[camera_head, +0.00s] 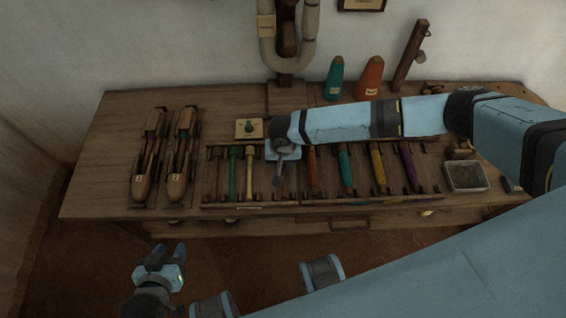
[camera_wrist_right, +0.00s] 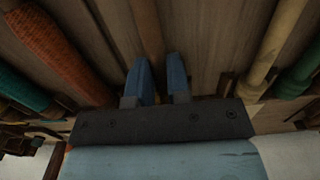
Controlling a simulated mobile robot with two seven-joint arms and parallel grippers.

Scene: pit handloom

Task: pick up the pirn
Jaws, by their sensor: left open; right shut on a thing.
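My right gripper (camera_head: 281,182) is over the pirn rack (camera_head: 225,204), between a cream pirn (camera_head: 249,172) and an orange-red pirn (camera_head: 312,168). In the right wrist view its two blue fingers (camera_wrist_right: 162,76) are shut on a plain brown wooden pirn (camera_wrist_right: 147,28), with no coloured thread on the part that shows. The held part is hidden between the fingers. I cannot tell whether the pirn is clear of the rack. My left gripper (camera_head: 168,252) is open and empty, low in front of the bench.
The rack also holds green (camera_head: 233,174), teal (camera_head: 345,168), yellow (camera_head: 378,167) and purple (camera_head: 409,166) pirns. Two shuttles (camera_head: 178,160) lie at the left of the bench (camera_head: 100,195). Teal (camera_head: 334,80) and orange (camera_head: 370,78) cones stand behind. A tray (camera_head: 466,176) sits at right.

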